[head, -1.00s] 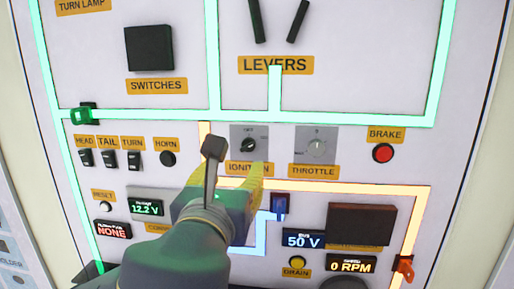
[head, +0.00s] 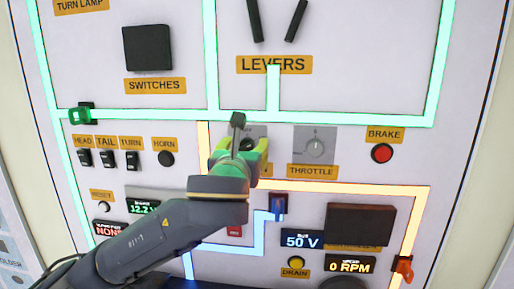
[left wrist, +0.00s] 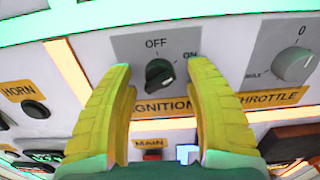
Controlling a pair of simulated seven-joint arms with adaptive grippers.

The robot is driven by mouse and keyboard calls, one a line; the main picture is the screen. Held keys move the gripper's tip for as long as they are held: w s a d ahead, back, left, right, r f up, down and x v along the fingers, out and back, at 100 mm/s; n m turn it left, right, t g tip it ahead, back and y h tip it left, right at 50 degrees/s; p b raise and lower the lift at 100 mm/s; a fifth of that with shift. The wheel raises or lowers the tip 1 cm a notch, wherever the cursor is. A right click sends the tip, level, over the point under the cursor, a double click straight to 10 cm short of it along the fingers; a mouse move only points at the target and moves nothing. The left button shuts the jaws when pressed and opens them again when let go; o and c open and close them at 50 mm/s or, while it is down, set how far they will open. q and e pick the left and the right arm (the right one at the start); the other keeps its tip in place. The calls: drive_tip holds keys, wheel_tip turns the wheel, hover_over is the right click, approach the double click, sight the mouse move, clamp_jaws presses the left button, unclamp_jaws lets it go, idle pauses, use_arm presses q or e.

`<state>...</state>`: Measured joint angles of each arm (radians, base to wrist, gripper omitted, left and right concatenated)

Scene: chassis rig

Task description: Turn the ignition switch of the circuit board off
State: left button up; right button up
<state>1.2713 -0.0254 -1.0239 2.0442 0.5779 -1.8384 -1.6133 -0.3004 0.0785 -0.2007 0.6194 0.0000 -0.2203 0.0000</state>
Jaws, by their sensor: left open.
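The ignition switch is a dark rotary knob (left wrist: 160,75) on a grey plate (left wrist: 126,47) marked OFF and ON. In the left wrist view its pointer mark is turned toward the ON side. My left gripper (left wrist: 160,82) is open, with one yellow finger on each side of the knob; I cannot tell whether they touch it. In the head view the left gripper (head: 240,150) is in front of the ignition switch and hides part of it and its label. My right gripper is not in view.
The throttle knob (head: 315,147) is just right of the ignition switch, and the red brake button (head: 382,153) is farther right. The horn button (head: 166,158) is to the left. Levers (head: 274,20) stick out above. A blue switch (head: 279,206) is below.

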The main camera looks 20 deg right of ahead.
use_arm(q)
drive_tip(key=shift+w+d, duration=0.1)
drive_tip(key=shift+w, duration=0.15)
drive_tip(key=shift+c, duration=0.5)
